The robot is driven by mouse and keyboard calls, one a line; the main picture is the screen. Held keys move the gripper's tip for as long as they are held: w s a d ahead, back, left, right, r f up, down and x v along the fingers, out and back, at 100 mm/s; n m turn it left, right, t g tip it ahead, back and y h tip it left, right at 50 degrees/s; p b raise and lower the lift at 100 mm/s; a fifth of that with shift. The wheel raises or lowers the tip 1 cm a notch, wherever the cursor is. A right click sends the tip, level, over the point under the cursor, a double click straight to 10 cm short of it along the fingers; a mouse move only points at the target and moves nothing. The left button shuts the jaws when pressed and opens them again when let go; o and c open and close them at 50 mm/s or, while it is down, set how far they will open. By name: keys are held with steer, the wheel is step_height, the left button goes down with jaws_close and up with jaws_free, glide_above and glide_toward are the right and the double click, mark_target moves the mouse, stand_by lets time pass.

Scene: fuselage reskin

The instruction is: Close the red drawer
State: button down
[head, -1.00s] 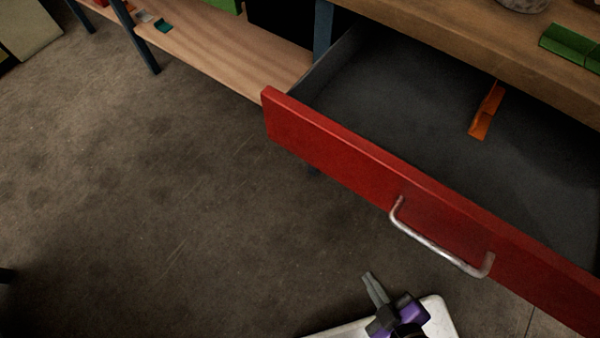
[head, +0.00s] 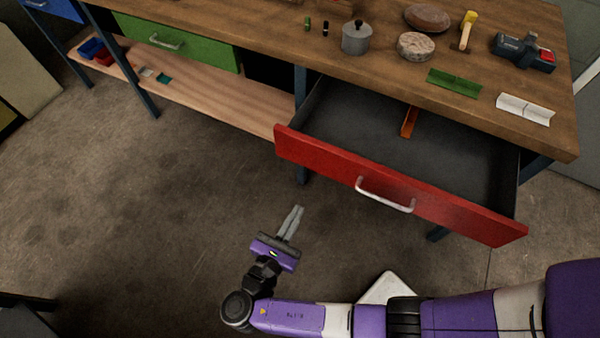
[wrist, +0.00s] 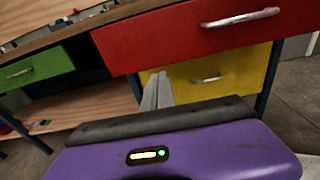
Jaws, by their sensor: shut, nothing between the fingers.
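The red drawer (head: 440,207) is pulled well out from under the workbench, with a silver bar handle (head: 385,194) on its front. An orange angled piece (head: 409,121) lies inside it, towards the back. My gripper (head: 297,212) is shut and empty. It is in front of the drawer and left of the handle, apart from the drawer front. In the wrist view the red drawer front (wrist: 180,40) is ahead and above my fingertips (wrist: 156,82), its handle (wrist: 240,18) to the right.
A yellow drawer (wrist: 225,82) is below the red one. A green drawer (head: 175,40) is at left. A pot (head: 357,38), stones and a vise (head: 524,52) stand on the workbench (head: 395,60). The floor at left (head: 140,220) is open.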

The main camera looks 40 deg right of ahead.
mark_target(319, 161)
steer(key=shift+h, duration=0.4)
steer(key=w+d+r, duration=0.1)
steer(key=d, duration=0.2)
steer(key=w+d+r+p, duration=0.1)
steer(key=w+d, duration=0.1)
steer(key=d, duration=0.2)
steer(key=w+d, duration=0.2)
steer(key=d, duration=0.2)
steer(key=shift+w+r+p, duration=0.1)
steer(key=shift+r+p, duration=0.25)
steer(key=shift+r, duration=0.05)
steer(key=shift+d, duration=0.15)
steer(key=shift+d, duration=0.15)
steer(key=b+x, duration=0.4)
steer(key=x, duration=1.8)
steer(key=shift+w+d, duration=0.25)
steer(key=shift+d, duration=0.05)
steer(key=shift+w+d+b, duration=0.25)
steer(key=shift+d+b, duration=0.15)
steer(key=shift+d, duration=0.15)
steer(key=shift+d+r, duration=0.2)
steer(key=shift+d, duration=0.05)
